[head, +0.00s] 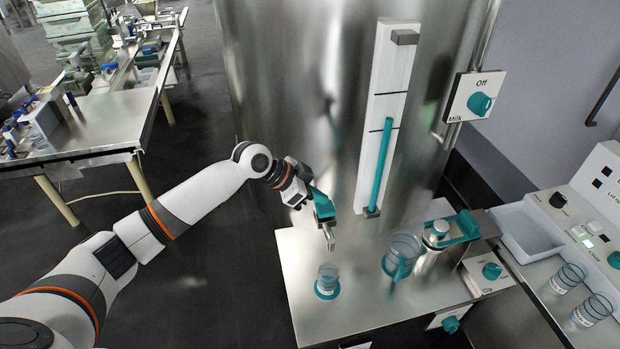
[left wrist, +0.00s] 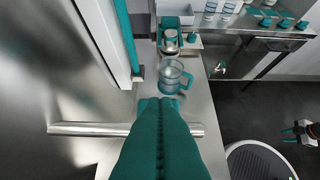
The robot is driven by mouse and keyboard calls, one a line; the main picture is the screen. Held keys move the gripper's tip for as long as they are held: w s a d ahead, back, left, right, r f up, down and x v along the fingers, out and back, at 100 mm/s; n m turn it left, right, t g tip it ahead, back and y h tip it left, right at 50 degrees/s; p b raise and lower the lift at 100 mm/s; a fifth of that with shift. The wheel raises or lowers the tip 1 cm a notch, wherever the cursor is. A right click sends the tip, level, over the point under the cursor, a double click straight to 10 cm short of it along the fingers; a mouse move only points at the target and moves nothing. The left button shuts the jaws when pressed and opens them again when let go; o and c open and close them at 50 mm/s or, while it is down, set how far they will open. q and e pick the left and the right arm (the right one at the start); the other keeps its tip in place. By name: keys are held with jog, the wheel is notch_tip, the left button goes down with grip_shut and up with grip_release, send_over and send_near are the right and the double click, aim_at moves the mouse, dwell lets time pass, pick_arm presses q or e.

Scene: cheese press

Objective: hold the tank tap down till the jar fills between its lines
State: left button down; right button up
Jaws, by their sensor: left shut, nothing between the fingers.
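The steel tank (head: 290,90) stands behind a steel bench, with its tap (head: 330,238) jutting out low on its front. A clear jar (head: 327,274) stands upright on a teal disc under the tap; its fill level and lines are too small to read. My left gripper (head: 321,203) is shut and empty, its teal fingers right at the top of the tap. In the left wrist view, the shut fingers (left wrist: 160,130) lie across the tap's metal pipe (left wrist: 85,129); whether they touch the lever cannot be told, and the jar is hidden.
A larger handled jug (head: 402,255), also in the left wrist view (left wrist: 175,76), stands right of the jar. A steel canister (head: 432,258) is beyond it. A white gauge strip (head: 400,70) is on the tank. A milk switch (head: 474,97) reads Off.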

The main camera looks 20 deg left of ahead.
pick_arm(q)
jog(key=shift+a+f, duration=0.1)
jog(key=shift+f, duration=0.6)
